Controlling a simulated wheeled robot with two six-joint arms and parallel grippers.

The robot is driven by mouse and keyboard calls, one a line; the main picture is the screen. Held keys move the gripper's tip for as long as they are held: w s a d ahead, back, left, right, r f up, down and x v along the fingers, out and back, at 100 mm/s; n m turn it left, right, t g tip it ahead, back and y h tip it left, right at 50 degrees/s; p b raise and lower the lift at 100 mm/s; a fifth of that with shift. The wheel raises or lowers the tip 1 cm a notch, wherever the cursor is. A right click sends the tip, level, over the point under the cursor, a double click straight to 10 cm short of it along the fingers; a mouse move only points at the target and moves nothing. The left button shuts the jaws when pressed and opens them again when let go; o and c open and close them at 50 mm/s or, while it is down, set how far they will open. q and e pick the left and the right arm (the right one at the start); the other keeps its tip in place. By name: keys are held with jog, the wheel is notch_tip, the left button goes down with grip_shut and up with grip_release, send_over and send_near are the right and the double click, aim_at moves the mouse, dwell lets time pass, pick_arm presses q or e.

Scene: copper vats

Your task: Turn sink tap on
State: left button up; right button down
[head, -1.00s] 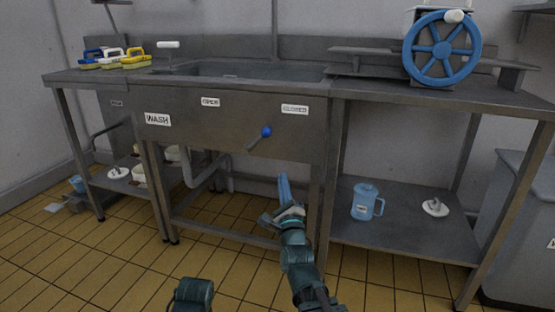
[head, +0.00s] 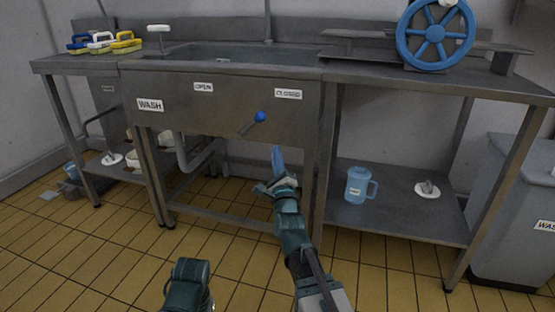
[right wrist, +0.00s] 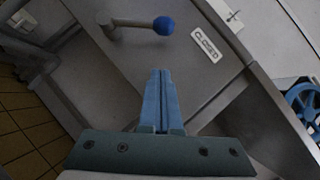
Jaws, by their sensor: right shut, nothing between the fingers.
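The sink (head: 225,62) is set in a metal counter. Its front panel carries an OPEN label (head: 203,87) on the left and a CLOSED label (head: 288,94) on the right. The tap lever with a blue ball knob (head: 260,117) sticks out below and between them, its knob toward the CLOSED side. In the right wrist view the knob (right wrist: 163,26) is beside the CLOSED label (right wrist: 205,43). My right gripper (head: 277,150) is shut and empty, below and slightly right of the knob, apart from it. Its blue fingers (right wrist: 156,75) point toward the panel.
A blue jug (head: 357,185) stands on the right lower shelf. A blue handwheel (head: 435,36) is on the right counter. Colored brushes (head: 103,42) lie on the left counter. A grey bin (head: 517,215) stands at right. The tiled floor before the sink is clear.

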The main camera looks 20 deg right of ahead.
aim_at(263, 120)
jog(key=w+a+r+p, duration=0.1)
jog(key=w+r+p, duration=0.3)
jog(key=w, duration=0.3)
jog(key=shift+w+r, duration=0.15)
jog(key=shift+r, duration=0.4)
jog(key=shift+w+a+r+n+g+y+p, duration=0.15)
jog(key=shift+r+n+y+p, duration=0.3)
jog(key=shift+p, duration=0.35)
jog(key=shift+a+r+n+g+y+p, duration=0.15)
jog(key=shift+r+n+y+p, duration=0.15)
jog(key=shift+n+p, duration=0.4)
jog(key=w+a+r+n+g+p, duration=0.2)
jog(key=w+a+n+g+p, duration=0.2)
jog(key=p, duration=0.6)
jog(key=w+a+r+n+g+p, duration=0.2)
jog(key=w+a+n+g+p, duration=0.2)
jog(key=a+n+p, duration=0.3)
jog(key=shift+a+n+g+p, duration=0.4)
jog(key=shift+n+p, duration=1.05)
jog(key=shift+p, duration=0.4)
